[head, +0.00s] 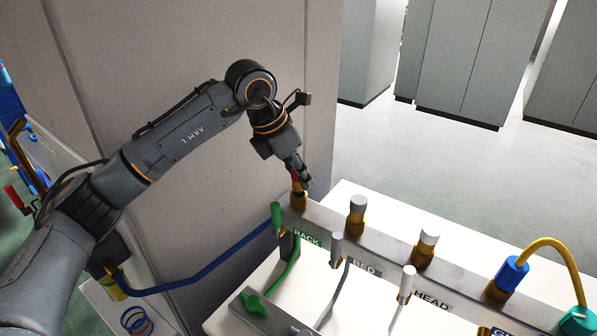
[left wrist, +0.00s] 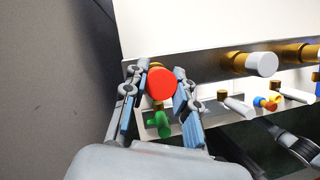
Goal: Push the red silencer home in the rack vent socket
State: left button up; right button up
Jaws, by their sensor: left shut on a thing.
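The red silencer shows as a small red patch (head: 295,181) in the head view and as a round red end (left wrist: 161,82) in the left wrist view. My left gripper (head: 301,179) is shut on it; in the wrist view its blue-padded fingers (left wrist: 160,90) stand on both sides of the silencer. The brass rack vent socket (head: 298,200) is at the left end of the rail, above the green RACK label (head: 306,238). The silencer is at the socket's mouth, in line with it; how deep it sits is hidden.
A blue connector with a yellow hose (head: 513,272) is further right. A green-handled fitting (head: 277,216) stands close in front. A wall panel (head: 200,170) is behind my left arm.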

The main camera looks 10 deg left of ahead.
pick_arm(q)
jog(key=shift+f+b, duration=0.5)
jog(key=shift+f, duration=0.2)
jog(key=o, duration=1.1)
jog(key=shift+r, duration=0.1)
jog(key=v, duration=1.2)
